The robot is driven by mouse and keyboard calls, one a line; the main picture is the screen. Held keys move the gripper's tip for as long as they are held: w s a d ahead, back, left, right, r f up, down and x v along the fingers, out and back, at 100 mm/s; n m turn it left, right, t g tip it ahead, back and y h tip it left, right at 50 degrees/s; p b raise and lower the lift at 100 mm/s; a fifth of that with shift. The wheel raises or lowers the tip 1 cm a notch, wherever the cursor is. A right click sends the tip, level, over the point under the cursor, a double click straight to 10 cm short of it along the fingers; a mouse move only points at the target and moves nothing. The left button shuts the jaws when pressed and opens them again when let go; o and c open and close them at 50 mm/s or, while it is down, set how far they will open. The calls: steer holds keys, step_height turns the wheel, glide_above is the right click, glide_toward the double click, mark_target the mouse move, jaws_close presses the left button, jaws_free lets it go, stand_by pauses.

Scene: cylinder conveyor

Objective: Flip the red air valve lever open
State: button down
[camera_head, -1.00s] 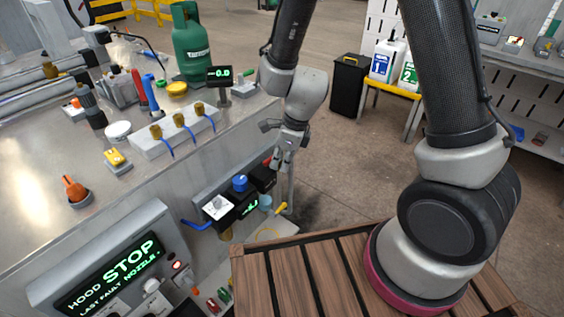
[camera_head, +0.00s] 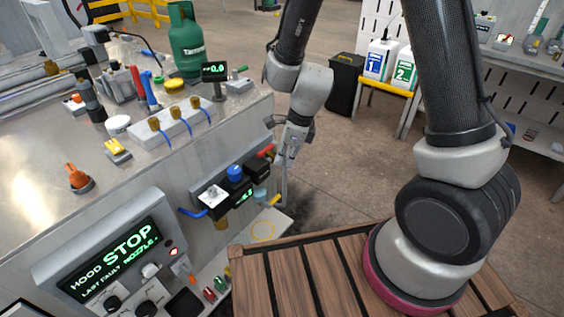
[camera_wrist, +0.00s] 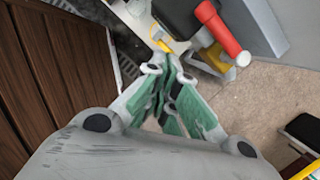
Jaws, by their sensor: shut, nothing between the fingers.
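The red valve lever (camera_head: 266,150) sticks out at the right end of the dark valve assembly on the bench's side. In the wrist view the red lever (camera_wrist: 222,32) lies up and right of my fingertips, close to the dark housing. My gripper (camera_head: 284,162) points down just right of the valve assembly. In the wrist view my gripper (camera_wrist: 166,62) has its green-padded fingers together, with nothing between them. The fingertips appear apart from the lever, though their depth gap is hard to judge.
The valve assembly also carries a blue knob (camera_head: 235,172), a blue handle (camera_head: 193,212) and a yellow handle (camera_head: 274,201). A control panel (camera_head: 60,250) reads "HOOD STOP". My wooden-topped base is near; open floor (camera_head: 340,170) lies to the right.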

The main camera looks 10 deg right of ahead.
steer(key=v, duration=0.8)
steer(key=shift+s+a+r, duration=0.2)
steer(key=shift+s+r, duration=0.1)
steer(key=shift+s, duration=0.1)
steer(key=s+d+r+n+t+h, duration=0.1)
steer(key=s+d+r+n, duration=0.6)
steer(key=d+r+n, duration=0.2)
steer(key=s+d+r+n+t+h, duration=0.1)
steer(key=s+d+r+n+t, duration=0.1)
steer(key=s+d+r+n, duration=0.6)
steer(key=d+r+n, duration=0.2)
steer(key=d+n, duration=0.2)
steer(key=n, duration=0.1)
steer(key=shift+r+h, duration=0.25)
steer(key=shift+h, duration=0.15)
